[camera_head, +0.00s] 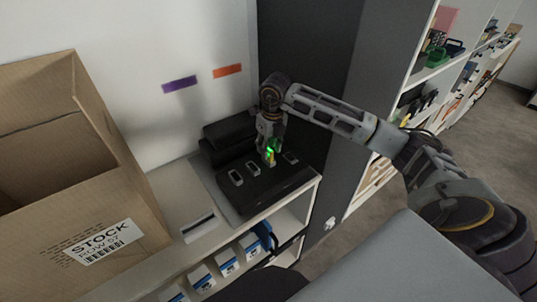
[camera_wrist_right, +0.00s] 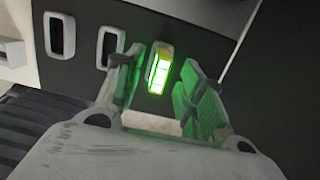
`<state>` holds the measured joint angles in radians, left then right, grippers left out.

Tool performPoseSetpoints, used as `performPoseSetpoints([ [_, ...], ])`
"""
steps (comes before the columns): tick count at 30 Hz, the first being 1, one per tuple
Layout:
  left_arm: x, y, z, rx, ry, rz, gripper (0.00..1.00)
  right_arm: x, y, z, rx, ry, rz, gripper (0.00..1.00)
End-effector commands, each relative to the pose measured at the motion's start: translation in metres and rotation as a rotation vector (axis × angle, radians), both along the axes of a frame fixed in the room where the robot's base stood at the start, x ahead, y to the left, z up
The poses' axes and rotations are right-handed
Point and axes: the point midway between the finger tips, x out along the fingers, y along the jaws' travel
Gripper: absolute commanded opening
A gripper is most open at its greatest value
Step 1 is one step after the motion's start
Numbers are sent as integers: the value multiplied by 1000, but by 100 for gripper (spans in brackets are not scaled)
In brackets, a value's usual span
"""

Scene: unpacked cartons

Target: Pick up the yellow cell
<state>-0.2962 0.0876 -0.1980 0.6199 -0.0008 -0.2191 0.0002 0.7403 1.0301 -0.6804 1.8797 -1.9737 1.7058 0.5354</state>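The yellow cell (camera_head: 270,158) stands in one of the pale-rimmed slots of a black holder (camera_head: 262,190). In the right wrist view the cell (camera_wrist_right: 159,70) shows a bright glowing green-white face with yellow at its top edge. My right gripper (camera_head: 271,148) points down at the cell from above. In the right wrist view my right gripper (camera_wrist_right: 160,82) is open, one finger on each side of the cell, with gaps visible between cell and fingers. The fingers have a green glow on their inner faces. My left gripper is not in view.
Empty-looking slots (camera_head: 252,168) lie beside the cell. Black boxes (camera_head: 228,140) stand behind the holder against the wall. A large open carton (camera_head: 110,200) stands on the left of the shelf top (camera_head: 205,240). A dark panel (camera_head: 300,60) rises behind my right arm.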

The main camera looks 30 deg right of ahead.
Motion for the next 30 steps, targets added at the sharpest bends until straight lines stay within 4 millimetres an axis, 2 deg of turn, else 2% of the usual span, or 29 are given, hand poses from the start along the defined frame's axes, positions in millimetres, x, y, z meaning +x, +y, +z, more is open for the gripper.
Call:
performPoseSetpoints([
  [6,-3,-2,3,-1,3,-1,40,2,0,-19,1,1,0,39],
  [21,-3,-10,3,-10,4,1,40,3,0,-21,0,-1,0,39],
  [23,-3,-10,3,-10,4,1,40,3,0,-21,0,-1,0,34],
  [30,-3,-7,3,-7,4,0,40,3,0,-21,0,-1,0,3],
])
